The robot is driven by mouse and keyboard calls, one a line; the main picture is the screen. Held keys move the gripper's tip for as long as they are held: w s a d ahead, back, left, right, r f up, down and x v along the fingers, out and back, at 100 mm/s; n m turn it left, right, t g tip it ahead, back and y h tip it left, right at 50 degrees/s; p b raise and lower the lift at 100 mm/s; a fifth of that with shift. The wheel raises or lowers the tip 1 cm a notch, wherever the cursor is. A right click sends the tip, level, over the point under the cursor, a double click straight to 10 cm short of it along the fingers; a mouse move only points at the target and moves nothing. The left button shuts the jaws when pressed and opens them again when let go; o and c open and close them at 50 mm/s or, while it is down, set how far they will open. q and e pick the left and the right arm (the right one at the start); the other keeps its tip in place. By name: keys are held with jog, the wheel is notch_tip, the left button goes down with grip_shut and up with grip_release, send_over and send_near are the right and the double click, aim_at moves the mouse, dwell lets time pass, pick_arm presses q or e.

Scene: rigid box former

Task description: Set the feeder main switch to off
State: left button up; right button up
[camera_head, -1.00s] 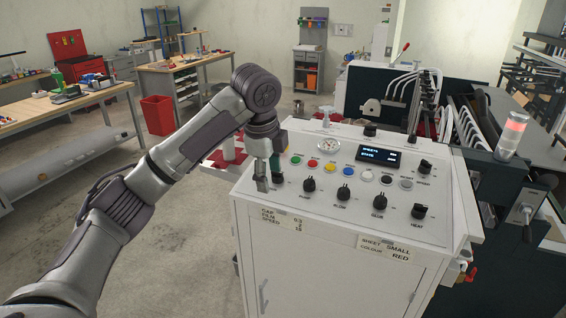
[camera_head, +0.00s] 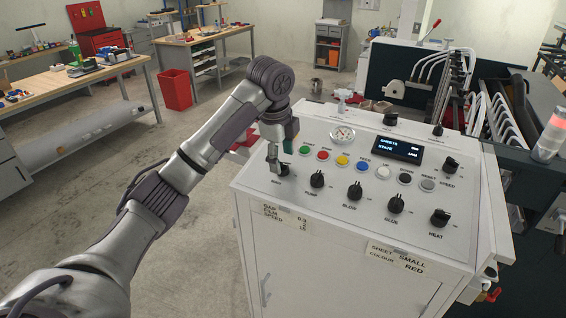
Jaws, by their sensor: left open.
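The feeder's control panel (camera_head: 330,215) is the sloped white top of a cabinet. The main switch (camera_head: 285,170) is a dark rotary knob at the left end of the lower knob row, with a small label under it. My left gripper (camera_head: 274,164) is open, pointing down at the left end of the panel, right beside this knob. The fingers partly hide the knob, so I cannot tell which way it points or whether they touch it. My right gripper is not in view.
To the right are the pump (camera_head: 317,180), blow (camera_head: 354,191), glue (camera_head: 395,203) and heat (camera_head: 439,217) knobs. Coloured buttons, a gauge (camera_head: 342,134) and a lit display (camera_head: 398,148) sit behind. Open floor lies left of the cabinet.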

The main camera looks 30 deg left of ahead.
aim_at(283, 168)
pick_arm(q)
jog(key=shift+w+f+p, duration=0.1)
jog(key=shift+f+p, duration=0.2)
jog(key=shift+f, duration=0.85)
jog(key=shift+c, duration=0.5)
jog(key=c, duration=0.6)
grip_shut()
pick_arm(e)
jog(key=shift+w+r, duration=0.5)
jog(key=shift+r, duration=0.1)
